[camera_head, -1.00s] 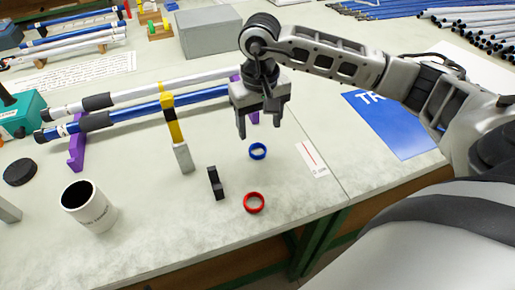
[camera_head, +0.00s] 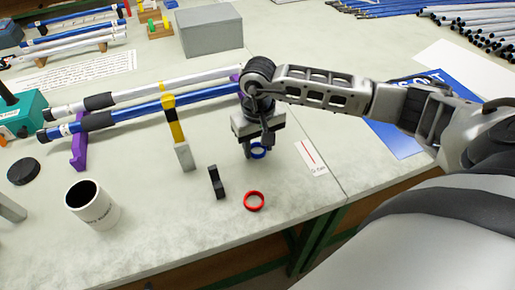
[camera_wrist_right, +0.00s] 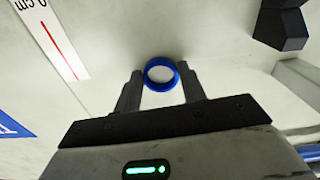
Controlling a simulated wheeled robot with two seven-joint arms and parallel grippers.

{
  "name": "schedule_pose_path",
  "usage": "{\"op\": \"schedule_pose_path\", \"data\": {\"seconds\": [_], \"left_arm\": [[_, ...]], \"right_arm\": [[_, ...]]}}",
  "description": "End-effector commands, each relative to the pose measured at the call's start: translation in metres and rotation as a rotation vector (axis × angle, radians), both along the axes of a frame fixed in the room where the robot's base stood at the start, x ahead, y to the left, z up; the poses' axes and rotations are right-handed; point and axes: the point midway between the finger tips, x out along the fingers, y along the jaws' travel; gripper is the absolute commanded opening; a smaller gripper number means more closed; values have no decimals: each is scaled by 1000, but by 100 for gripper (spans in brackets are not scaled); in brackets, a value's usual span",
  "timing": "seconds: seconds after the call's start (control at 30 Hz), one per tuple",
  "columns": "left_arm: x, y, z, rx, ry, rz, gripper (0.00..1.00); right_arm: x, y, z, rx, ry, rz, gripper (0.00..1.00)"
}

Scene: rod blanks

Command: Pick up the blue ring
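The blue ring (camera_head: 259,156) lies on the grey table, partly hidden by my right gripper (camera_head: 257,150) in the head view. The gripper points down right over it. In the right wrist view the blue ring (camera_wrist_right: 161,88) sits between the two fingertips of my right gripper (camera_wrist_right: 159,73). The fingers are apart, one on each side of the ring and very close to it. I cannot tell whether they touch it. My left gripper is not in view.
A red ring (camera_head: 254,201) and a black bracket (camera_head: 216,182) lie nearer the table's front edge. A yellow-and-black post (camera_head: 178,130) and long rods on purple stands (camera_head: 79,150) are to the left. A marked card (camera_head: 311,157) lies just right.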

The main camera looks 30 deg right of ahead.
Motion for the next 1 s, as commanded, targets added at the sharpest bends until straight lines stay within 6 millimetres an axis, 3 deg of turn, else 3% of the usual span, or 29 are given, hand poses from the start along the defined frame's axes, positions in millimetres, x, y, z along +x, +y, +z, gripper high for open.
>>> {"op": "schedule_pose_path", "data": {"seconds": [0.03,0.07,0.37,0.57,0.7,1.0], "left_arm": [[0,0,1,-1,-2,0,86],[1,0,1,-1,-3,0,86],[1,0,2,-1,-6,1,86],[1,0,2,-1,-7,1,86],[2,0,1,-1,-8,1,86],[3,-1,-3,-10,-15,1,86]], "right_arm": [[0,0,0,0,0,0,26],[0,0,0,0,0,0,18],[0,0,1,0,-1,0,17],[1,0,12,2,-2,-1,17],[1,-1,33,-1,-5,-1,17],[-49,36,95,1,-6,9,17]]}}
